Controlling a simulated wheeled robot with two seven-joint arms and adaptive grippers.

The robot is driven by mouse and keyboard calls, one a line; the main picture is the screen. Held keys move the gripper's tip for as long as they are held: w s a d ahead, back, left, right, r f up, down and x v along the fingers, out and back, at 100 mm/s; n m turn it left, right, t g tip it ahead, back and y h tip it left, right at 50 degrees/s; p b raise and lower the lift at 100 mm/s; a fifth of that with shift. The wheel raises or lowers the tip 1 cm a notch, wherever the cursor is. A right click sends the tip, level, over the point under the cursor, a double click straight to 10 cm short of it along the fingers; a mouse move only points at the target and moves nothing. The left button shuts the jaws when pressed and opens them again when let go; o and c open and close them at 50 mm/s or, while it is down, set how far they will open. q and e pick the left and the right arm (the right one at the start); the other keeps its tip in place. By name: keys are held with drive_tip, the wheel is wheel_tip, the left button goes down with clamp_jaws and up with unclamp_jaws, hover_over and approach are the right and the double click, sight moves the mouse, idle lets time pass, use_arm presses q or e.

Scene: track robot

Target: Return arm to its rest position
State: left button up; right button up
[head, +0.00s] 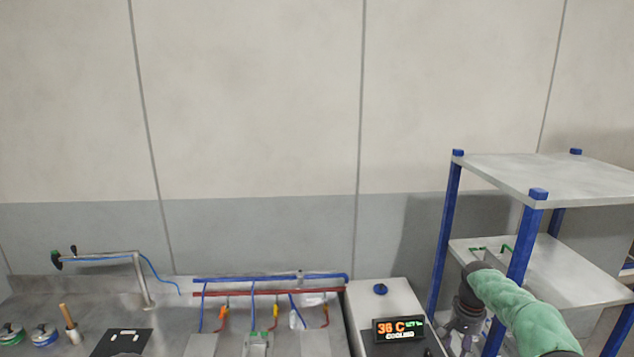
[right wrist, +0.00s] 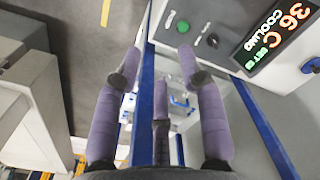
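My right arm (head: 520,310), in a green padded sleeve, comes in from the lower right of the head view, in front of the blue-posted shelf. Its dark gripper (head: 462,342) points down near the shelf's left front post, right of the display box. In the right wrist view the purple-padded fingers of my right gripper (right wrist: 158,65) are spread apart with nothing between them. The left arm and gripper are not in view.
A shelf rack (head: 560,178) with blue posts stands at right, close to my right arm. A cooling box (head: 388,300) reading 36 C stands left of it. A metal bench (head: 180,315) with blue and red pipes, a crank and pots fills the left.

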drive_tip(key=s+a+f+n+y, duration=0.1)
drive_tip(key=a+f, duration=0.3)
drive_tip(key=f, duration=0.4)
drive_tip(key=s+a+f+n+y, duration=0.1)
drive_tip(key=s+a+f, duration=0.1)
drive_tip(key=a+f, duration=0.45)
drive_tip(key=s+a+f+y, duration=0.1)
drive_tip(key=s+a+f, duration=0.7)
drive_tip(key=s+f, duration=0.45)
drive_tip(key=s+a+f, duration=0.3)
drive_tip(key=s+a, duration=0.1)
drive_tip(key=s, duration=0.6)
drive_tip(key=s+a+f, duration=0.3)
drive_tip(key=s+a, duration=0.1)
drive_tip(key=s, duration=0.5)
use_arm(q)
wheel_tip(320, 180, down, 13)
drive_tip(key=b, duration=1.2)
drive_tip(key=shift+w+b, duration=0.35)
drive_tip(key=shift+b, duration=0.05)
use_arm(e)
wheel_tip(320, 180, down, 11)
drive_tip(key=w+a+n, duration=0.1)
drive_tip(key=shift+w+a+r+n+y, duration=0.15)
drive_tip(key=shift+w+a+n+y, duration=0.15)
drive_tip(key=shift+w+a+y, duration=0.1)
